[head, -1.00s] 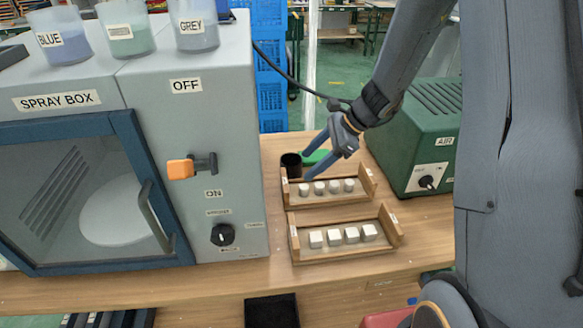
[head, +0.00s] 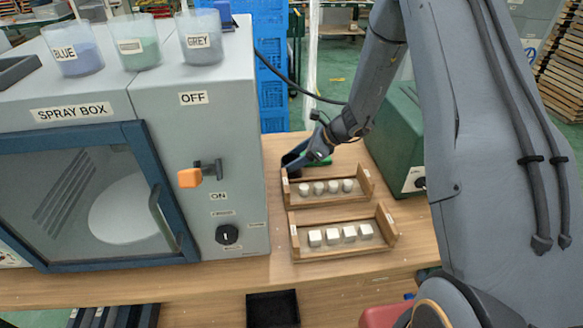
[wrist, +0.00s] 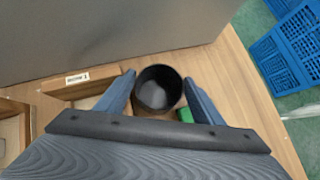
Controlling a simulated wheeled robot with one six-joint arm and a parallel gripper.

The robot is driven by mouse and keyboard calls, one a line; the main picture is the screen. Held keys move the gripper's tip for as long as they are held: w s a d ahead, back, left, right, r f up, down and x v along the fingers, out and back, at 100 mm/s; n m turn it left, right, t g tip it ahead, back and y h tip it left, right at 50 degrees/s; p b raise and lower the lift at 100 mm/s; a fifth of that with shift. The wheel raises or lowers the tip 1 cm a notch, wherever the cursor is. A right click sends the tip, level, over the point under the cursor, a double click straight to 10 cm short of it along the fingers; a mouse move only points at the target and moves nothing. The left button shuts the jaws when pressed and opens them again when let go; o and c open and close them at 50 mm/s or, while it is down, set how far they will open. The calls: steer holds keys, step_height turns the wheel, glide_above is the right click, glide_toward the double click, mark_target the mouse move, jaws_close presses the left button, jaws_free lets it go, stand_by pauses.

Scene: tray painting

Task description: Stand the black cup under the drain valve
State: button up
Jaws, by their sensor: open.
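The black cup (wrist: 157,90) stands upright and open-topped on the wooden bench, and its inside looks empty. In the wrist view it sits between the two blue fingers of my gripper (wrist: 159,78), which is open with one finger on each side. I cannot tell whether either finger touches it. In the head view my gripper (head: 295,163) reaches down behind the rear tray, and the cup (head: 289,159) is mostly hidden there.
The spray box (head: 150,95) fills the left. Two wooden trays (head: 296,254) with small white blocks stand in front of my gripper. A green object (wrist: 185,115) lies beside the cup. A green AIR machine (head: 402,140) is behind my arm. Bench is bare between spray box and trays.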

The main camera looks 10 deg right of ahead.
steer(key=shift+a+f, duration=0.15)
steer(key=shift+f, duration=0.05)
steer(key=c, duration=0.9)
steer(key=shift+r, duration=0.15)
